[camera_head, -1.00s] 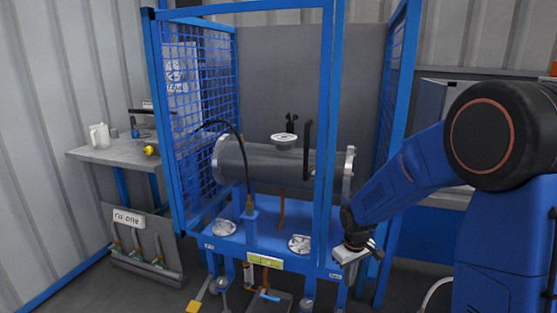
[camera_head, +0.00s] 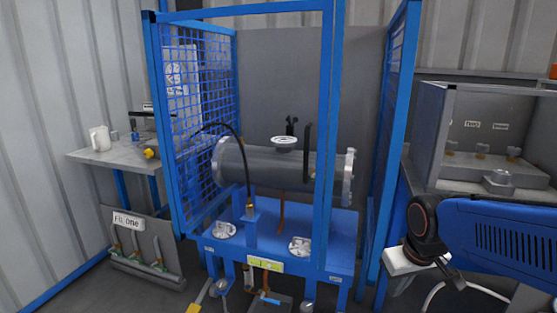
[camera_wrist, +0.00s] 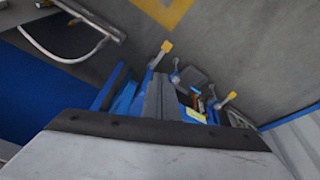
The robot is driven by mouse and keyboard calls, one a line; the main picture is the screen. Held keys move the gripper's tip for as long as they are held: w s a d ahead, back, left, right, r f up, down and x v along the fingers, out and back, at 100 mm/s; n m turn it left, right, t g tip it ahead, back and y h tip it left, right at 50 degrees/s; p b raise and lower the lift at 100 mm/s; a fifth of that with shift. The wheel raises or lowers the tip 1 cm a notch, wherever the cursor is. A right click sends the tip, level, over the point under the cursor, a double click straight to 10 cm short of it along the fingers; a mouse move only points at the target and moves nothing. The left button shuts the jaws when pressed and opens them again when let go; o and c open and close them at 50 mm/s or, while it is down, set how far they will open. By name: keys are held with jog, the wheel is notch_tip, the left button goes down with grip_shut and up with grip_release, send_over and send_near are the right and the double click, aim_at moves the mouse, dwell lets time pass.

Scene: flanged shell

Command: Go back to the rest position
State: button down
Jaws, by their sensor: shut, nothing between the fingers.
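My gripper (camera_head: 452,274) is at the lower right in the head view, in front of the right-hand bench and to the right of the blue frame. It is small and dark there, shut and empty. The arm behind it reaches in from the right edge. In the wrist view a pale block with a dark edge, part of my own wrist, fills the bottom, and the fingertips are not clear. The flanged shell (camera_head: 265,163), a grey horizontal cylinder, lies inside the blue frame (camera_head: 331,120), apart from my gripper.
A mesh panel (camera_head: 205,110) closes the frame's left side. A side bench (camera_head: 115,154) holds a white jug (camera_head: 99,138). A grey open cabinet (camera_head: 432,135) stands at right. Yellow-tipped levers (camera_wrist: 166,46) show near the frame's base. Open floor (camera_wrist: 240,45) lies beyond them.

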jog(key=s+d+r+m+t, duration=0.1)
jog(key=s+r, duration=0.1)
jog(key=s, duration=0.9)
jog(key=shift+s+r+m, duration=0.15)
jog(key=shift+s+m, duration=0.05)
jog(key=shift+m, duration=0.2)
dwell(1.2)
